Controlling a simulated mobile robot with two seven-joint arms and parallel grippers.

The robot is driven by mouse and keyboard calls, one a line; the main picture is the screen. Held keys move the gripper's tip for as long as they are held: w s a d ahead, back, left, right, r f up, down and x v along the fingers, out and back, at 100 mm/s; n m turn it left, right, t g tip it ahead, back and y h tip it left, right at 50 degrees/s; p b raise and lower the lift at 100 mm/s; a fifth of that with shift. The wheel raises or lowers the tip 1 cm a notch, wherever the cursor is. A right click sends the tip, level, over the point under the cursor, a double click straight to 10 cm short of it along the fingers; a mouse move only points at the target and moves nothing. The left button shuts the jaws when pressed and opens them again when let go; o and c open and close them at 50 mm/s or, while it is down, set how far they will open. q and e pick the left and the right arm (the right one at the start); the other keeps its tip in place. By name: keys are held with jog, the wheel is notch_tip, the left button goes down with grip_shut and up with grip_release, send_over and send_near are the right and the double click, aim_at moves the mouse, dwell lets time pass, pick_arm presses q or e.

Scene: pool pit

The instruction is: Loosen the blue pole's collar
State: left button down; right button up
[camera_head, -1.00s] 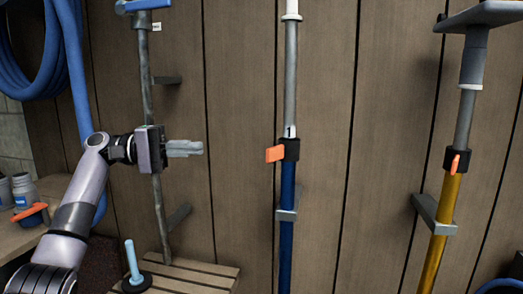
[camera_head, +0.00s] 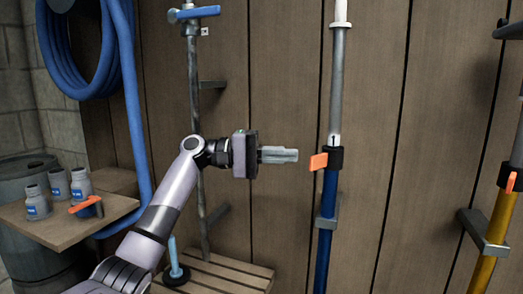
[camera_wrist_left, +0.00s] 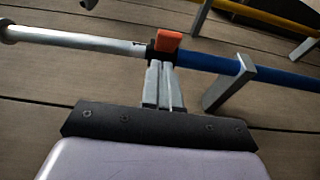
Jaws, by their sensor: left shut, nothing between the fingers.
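The blue pole (camera_head: 326,218) stands upright against the wooden wall, with a grey upper tube (camera_head: 336,90). Its black collar (camera_head: 334,159) carries an orange lever (camera_head: 318,161) that sticks out to the left. My left gripper (camera_head: 297,155) is shut and empty, its fingers pointing right, just left of the lever. In the left wrist view, the fingertips (camera_wrist_left: 161,66) lie close to the orange lever (camera_wrist_left: 168,40) and the black collar; I cannot tell whether they touch. The blue pole (camera_wrist_left: 280,76) runs to the right there. My right gripper is not in view.
A bracket (camera_head: 327,222) holds the blue pole. A yellow pole (camera_head: 491,245) with its own orange lever (camera_head: 511,182) stands at the right. At the left are a pipe with a blue valve handle (camera_head: 194,13), a coiled hose (camera_head: 72,75) and a shelf (camera_head: 60,226) with bottles.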

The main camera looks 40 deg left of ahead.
pick_arm(q)
jog(key=shift+s+d, duration=0.25)
jog(key=shift+d, duration=0.4)
jog(key=shift+s+d, duration=0.2)
jog(key=shift+d, duration=0.45)
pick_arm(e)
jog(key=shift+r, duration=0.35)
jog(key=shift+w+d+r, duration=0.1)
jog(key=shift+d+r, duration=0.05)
